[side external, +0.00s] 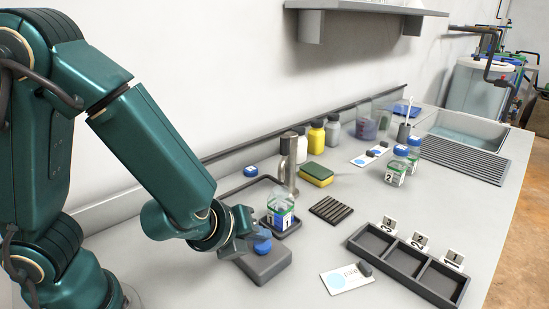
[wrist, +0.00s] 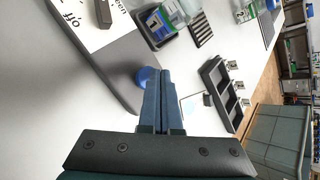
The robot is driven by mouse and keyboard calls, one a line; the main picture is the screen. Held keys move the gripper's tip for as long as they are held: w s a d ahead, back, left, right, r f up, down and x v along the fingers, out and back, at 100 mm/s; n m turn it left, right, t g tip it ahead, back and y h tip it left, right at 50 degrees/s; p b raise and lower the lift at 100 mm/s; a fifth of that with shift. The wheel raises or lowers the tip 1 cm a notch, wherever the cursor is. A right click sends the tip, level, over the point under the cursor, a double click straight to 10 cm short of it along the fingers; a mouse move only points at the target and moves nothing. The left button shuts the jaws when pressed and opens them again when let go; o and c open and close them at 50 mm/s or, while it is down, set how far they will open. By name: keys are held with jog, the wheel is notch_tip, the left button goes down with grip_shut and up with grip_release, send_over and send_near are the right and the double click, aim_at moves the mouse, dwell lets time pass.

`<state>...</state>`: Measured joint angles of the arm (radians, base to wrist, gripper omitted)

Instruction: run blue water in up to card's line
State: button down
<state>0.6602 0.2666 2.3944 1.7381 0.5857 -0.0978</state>
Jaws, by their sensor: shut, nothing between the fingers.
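A clear container with a label marked 1 (side external: 281,207) stands on a small dark pad under the metal tap (side external: 289,160). In the wrist view, the shut fingers (wrist: 166,76) are beside the blue knob (wrist: 147,78); contact is unclear. A card with a pale blue disc (side external: 346,279) lies right of the block.
A three-compartment tray (side external: 407,267) with number signs 3, 2 and 1 is at front right and looks empty. Lidded containers (side external: 397,172), a sponge (side external: 316,174), bottles, a second card (side external: 369,156) and a ribbed mat (side external: 331,209) stand farther back. A sink (side external: 464,130) is at the far right.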

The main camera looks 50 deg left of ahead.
aim_at(260, 248)
jog(key=shift+f, duration=0.55)
dwell(0.4)
jog(key=shift+r, duration=1)
jog(key=shift+r, duration=2.5)
